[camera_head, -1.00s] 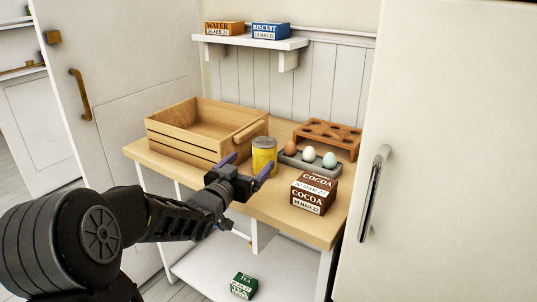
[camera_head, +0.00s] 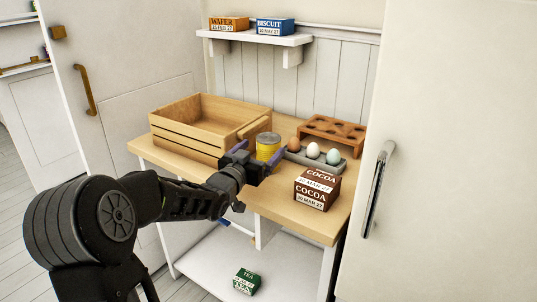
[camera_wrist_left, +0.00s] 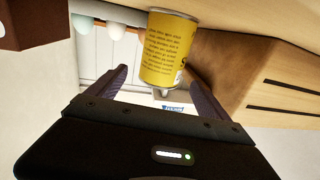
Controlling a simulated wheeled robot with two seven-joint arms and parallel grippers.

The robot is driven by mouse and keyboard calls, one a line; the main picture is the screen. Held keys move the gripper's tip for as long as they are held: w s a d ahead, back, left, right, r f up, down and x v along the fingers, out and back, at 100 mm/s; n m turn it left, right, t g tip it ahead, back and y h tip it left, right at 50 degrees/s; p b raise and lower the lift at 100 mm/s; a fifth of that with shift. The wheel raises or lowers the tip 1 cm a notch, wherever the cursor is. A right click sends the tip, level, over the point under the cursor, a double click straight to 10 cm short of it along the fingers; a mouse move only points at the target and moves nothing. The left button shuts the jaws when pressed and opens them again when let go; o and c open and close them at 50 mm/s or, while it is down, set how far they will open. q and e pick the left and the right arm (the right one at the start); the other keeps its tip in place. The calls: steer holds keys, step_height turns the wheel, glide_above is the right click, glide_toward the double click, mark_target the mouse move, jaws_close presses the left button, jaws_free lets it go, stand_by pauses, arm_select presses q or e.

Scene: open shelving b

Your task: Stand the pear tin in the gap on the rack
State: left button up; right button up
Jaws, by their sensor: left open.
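A yellow tin (camera_head: 267,150) with a silver lid stands upright on the wooden table top (camera_head: 300,215); its label is too small to read as pear. My left gripper (camera_head: 261,153) is open, with its purple fingers reaching either side of the tin's near face. In the left wrist view the tin (camera_wrist_left: 168,48) appears ahead, between and just beyond the open fingertips (camera_wrist_left: 156,80); contact cannot be told. The white wall shelf (camera_head: 255,39) holds a wafer box (camera_head: 229,24) and a biscuit box (camera_head: 275,27) with a narrow gap between them. My right gripper is out of view.
A wooden crate (camera_head: 186,143) stands close to the tin's left. A grey egg tray (camera_head: 337,163) with three eggs and a brown holed rack (camera_head: 333,128) lie to its right. A cocoa box (camera_head: 317,188) is nearer the front. A green tea box (camera_head: 246,281) lies below.

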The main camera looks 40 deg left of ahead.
mark_target(263, 147)
arm_select(q)
steer(key=shift+w+a, duration=0.15)
steer(key=shift+w, duration=0.65)
steer(key=shift+w+a, duration=0.15)
steer(key=shift+w, duration=0.6)
steer(key=shift+r, duration=0.15)
jaws_close()
steer(key=shift+r+p, duration=1.05)
steer(key=shift+r, duration=3.95)
